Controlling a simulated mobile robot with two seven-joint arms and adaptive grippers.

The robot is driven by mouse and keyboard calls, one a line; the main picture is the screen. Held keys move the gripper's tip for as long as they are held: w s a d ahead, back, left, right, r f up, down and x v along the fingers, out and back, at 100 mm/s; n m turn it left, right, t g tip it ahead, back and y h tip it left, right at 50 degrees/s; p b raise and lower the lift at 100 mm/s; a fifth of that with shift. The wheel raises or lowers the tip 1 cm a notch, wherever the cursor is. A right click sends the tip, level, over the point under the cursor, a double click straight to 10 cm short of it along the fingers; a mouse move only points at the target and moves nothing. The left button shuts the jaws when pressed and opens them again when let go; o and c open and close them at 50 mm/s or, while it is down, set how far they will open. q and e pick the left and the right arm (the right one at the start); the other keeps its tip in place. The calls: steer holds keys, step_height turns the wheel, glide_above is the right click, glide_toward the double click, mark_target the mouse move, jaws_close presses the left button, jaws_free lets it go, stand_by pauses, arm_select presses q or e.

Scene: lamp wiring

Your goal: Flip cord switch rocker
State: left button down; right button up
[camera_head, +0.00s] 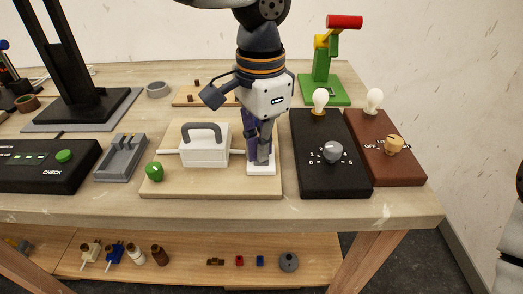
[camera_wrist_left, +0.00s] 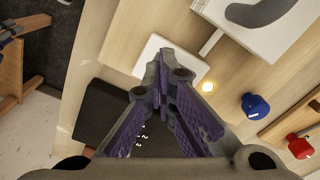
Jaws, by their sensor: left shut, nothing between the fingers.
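The white cord switch body (camera_head: 261,169) sits at the right end of the cord on the pale wooden board (camera_head: 210,190). My left gripper (camera_head: 261,160) points down over it, fingers shut and empty. In the left wrist view the closed fingertips (camera_wrist_left: 161,62) overlap the white switch body (camera_wrist_left: 148,52). The fingers hide the rocker, so I cannot tell its position or whether they touch it. A small glowing round spot (camera_wrist_left: 207,87) shows beside the fingers. My right gripper is not in view.
A white box with a grey handle (camera_head: 204,150) stands left of the switch, near a green knob (camera_head: 154,171). A black dial box (camera_head: 330,180) and a brown one (camera_head: 385,165), with bulbs, stand close on the right. The table front edge is clear.

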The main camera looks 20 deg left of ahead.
arm_select(q)
steer(key=shift+r, duration=3.4)
